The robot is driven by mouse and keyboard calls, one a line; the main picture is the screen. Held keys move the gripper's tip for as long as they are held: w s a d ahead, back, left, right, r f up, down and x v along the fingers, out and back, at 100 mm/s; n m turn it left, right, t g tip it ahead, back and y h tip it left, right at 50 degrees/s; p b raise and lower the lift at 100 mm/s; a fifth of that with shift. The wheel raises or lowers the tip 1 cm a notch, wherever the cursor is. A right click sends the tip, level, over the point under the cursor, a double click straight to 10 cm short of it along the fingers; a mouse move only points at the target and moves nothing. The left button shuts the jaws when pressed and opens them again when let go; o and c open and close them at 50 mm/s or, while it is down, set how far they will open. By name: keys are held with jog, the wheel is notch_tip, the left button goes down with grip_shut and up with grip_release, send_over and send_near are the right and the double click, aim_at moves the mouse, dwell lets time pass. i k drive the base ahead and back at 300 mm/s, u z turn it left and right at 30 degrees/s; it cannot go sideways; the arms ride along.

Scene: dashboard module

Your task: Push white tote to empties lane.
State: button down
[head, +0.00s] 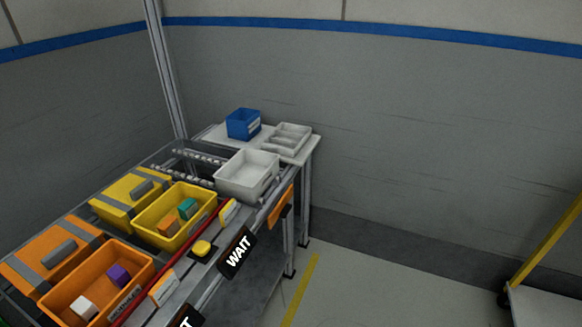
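The white tote (233,184) is an open, empty-looking box on the roller lane of the workstation. It sits just beyond the yellow open bin (151,238) and short of the white end table (213,134). Some bare rollers (187,157) show to its left. No lane in view carries a readable "empties" label. My gripper is not in this view.
The end table holds a blue bin (242,125) and a white divided tray (291,138). The yellow bin holds teal and orange blocks; an orange bin (68,283) stands nearer. WAIT signs (238,252) line the front edge. A cart (545,300) stands at right; floor between is clear.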

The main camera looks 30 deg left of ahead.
aim_at(245, 177)
jog(key=u, duration=0.35)
jog(key=i, duration=1.1)
jog(key=u, duration=0.85)
jog(key=i, duration=0.55)
jog(key=u, duration=0.3)
